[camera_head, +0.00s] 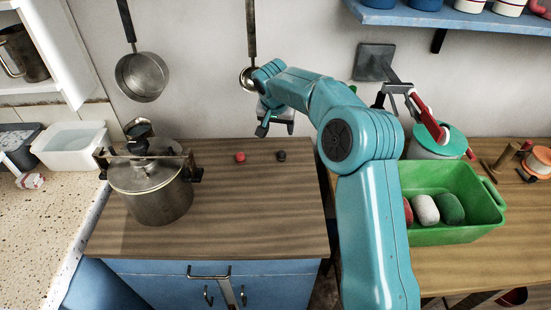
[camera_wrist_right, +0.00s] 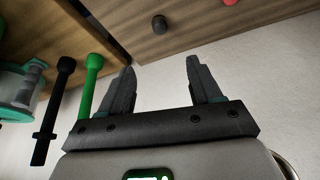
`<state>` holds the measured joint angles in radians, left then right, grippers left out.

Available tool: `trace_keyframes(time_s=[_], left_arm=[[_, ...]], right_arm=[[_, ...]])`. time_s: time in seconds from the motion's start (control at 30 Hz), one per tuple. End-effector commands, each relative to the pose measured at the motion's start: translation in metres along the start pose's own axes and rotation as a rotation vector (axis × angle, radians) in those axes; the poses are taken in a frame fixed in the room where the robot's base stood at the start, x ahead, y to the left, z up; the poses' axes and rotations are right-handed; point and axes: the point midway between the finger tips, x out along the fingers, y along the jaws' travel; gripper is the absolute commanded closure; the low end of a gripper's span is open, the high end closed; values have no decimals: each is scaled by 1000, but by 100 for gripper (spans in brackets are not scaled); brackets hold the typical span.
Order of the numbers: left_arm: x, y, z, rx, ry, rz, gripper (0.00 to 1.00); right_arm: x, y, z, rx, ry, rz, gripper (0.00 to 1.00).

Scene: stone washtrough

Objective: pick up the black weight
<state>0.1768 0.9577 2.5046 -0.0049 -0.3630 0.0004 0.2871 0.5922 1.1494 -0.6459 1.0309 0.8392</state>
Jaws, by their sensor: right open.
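The black weight (camera_head: 281,156) is a small dark piece on the wooden top of the blue cabinet, near its back edge. It also shows at the top of the right wrist view (camera_wrist_right: 159,24), beyond my fingers. My right gripper (camera_head: 276,129) is above and behind it in the head view, apart from it. In the wrist view its two fingers (camera_wrist_right: 160,65) stand open with nothing between them. A similar small red weight (camera_head: 240,157) lies to the left of the black one. My left gripper is not in view.
A metal pot (camera_head: 150,190) stands at the left of the cabinet top (camera_head: 235,215). A pan (camera_head: 141,77) hangs on the wall. A green crate (camera_head: 450,236) with several items is at the right. The cabinet top's middle is clear.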

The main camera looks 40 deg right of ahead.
Motion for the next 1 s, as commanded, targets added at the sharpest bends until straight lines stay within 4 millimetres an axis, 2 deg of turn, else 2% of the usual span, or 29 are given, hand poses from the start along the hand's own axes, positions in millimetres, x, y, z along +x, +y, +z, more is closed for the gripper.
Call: trace_keyframes(time_s=[0.17,0.5,0.77,1.0], left_arm=[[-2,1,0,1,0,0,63],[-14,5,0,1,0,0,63],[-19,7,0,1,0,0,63],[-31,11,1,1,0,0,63]], right_arm=[[21,7,4,2,-4,5,36],[94,9,6,1,-2,3,36],[117,6,7,1,-2,2,36],[155,2,10,2,-3,2,36]])
